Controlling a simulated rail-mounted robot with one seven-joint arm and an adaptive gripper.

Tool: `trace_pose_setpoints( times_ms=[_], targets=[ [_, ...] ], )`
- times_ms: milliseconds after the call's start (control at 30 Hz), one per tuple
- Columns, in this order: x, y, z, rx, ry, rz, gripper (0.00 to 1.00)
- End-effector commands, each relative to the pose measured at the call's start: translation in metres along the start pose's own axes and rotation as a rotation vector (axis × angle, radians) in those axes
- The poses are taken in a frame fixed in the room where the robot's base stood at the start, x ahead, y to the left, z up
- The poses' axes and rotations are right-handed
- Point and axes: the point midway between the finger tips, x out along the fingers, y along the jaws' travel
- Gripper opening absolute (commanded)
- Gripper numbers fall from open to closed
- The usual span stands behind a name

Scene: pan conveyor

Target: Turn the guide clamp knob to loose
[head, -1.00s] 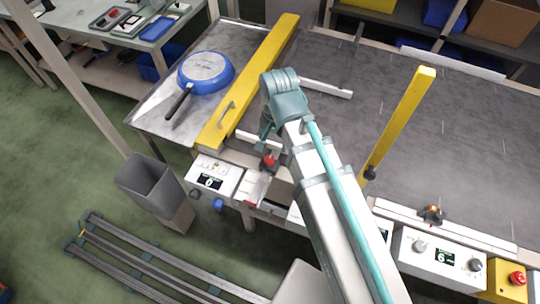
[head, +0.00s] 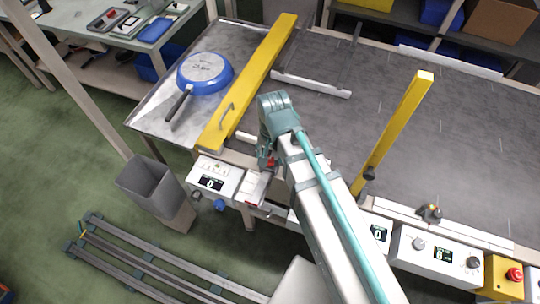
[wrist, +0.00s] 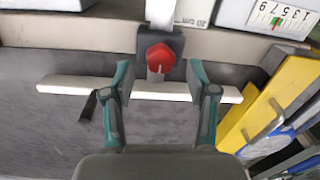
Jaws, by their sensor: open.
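The red guide clamp knob (wrist: 158,57) sits on a dark clamp block at the front rail of the conveyor, on a pale bar. In the wrist view it lies between and slightly beyond the fingertips of my gripper (wrist: 159,77). My gripper is open, with one finger on each side and a visible gap to the knob. In the head view my gripper (head: 267,158) is low over the front edge, largely hiding the knob. A second clamp with a reddish knob (head: 430,212) is on the front rail further right.
Yellow guide bars (head: 250,80) (head: 395,130) cross the dark belt (head: 460,120). A blue pan (head: 206,72) lies upside down on the left metal plate. Control boxes (head: 213,180) (head: 438,253) line the front, with a red emergency button (head: 514,274) at far right. A grey bin (head: 150,185) stands left.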

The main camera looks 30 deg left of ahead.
Motion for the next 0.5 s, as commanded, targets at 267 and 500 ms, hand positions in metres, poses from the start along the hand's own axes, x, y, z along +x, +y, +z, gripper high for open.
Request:
trace_pose_setpoints(
  times_ms=[267,500],
  targets=[
    [0.02,0.0,-0.001,0.0,0.0,0.0,0.58],
    [0.023,0.0,0.0,0.0,0.001,0.0,0.58]
  ],
)
